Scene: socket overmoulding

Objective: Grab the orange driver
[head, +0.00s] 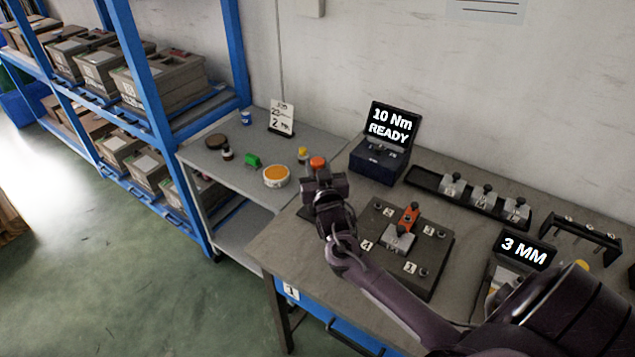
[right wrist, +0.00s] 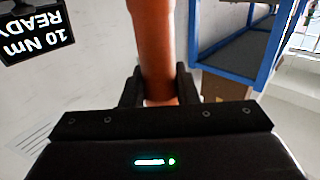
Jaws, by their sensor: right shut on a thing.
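The orange driver (head: 318,162) shows in the head view as an orange top above my right gripper (head: 320,180). In the right wrist view the driver (right wrist: 155,45) is an orange cylinder standing between the two dark fingers of the right gripper (right wrist: 158,92), which are shut on it. The lower part of the driver is hidden behind the gripper. The driver is over the left part of the workbench; I cannot tell its exact height. My left gripper is in neither view.
A dark fixture plate (head: 440,255) carries a grey block with an orange part (head: 408,220). A "10 Nm READY" box (head: 378,163) stands behind it, beside a tray of grey blocks (head: 425,181). A side table (head: 225,175) holds small containers. A blue shelf (head: 147,65) stands left.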

